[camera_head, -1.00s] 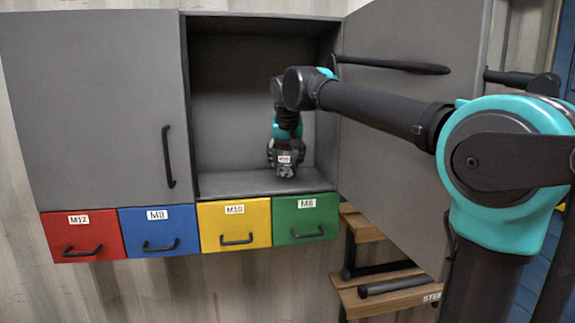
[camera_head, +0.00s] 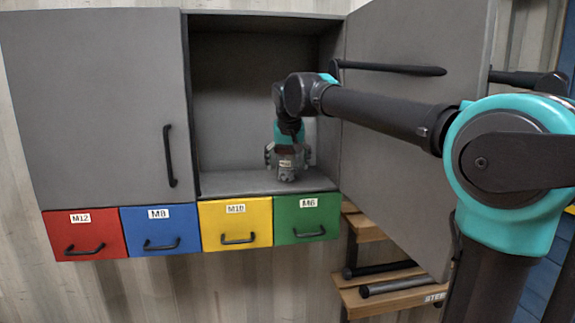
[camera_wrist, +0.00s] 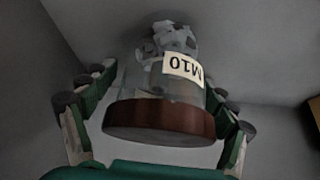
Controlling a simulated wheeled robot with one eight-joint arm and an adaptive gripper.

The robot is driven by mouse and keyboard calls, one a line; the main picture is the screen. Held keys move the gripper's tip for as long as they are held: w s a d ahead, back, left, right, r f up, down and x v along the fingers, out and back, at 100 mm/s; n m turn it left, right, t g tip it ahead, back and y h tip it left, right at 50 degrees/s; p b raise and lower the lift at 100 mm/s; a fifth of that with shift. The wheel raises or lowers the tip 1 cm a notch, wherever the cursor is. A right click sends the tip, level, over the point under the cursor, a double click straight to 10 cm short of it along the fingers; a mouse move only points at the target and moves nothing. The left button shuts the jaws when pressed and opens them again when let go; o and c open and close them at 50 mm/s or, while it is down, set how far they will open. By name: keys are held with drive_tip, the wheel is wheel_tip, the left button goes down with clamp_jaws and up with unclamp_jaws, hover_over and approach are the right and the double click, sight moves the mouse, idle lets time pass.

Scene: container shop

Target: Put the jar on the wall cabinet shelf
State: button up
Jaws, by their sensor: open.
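The jar (camera_head: 287,172) is clear, with a brown lid and grey metal pieces inside. It appears to stand upright on the wall cabinet shelf (camera_head: 235,183), in the open right compartment. In the wrist view the jar (camera_wrist: 165,82) shows its lid nearest the camera and an upside-down M10 label. My gripper (camera_head: 286,156) is above and around the jar, inside the compartment. Its fingers are spread to either side of the lid, and gaps show between them and the jar in the wrist view.
The right cabinet door (camera_head: 400,120) stands open, with my arm passing in front of it. The left door (camera_head: 95,110) is shut. Red, blue, yellow and green drawers (camera_head: 237,226) sit below, all shut. Shelf room is free left of the jar.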

sight(288, 147)
drive_tip(key=v, duration=1.2)
drive_tip(key=shift+r, duration=0.15)
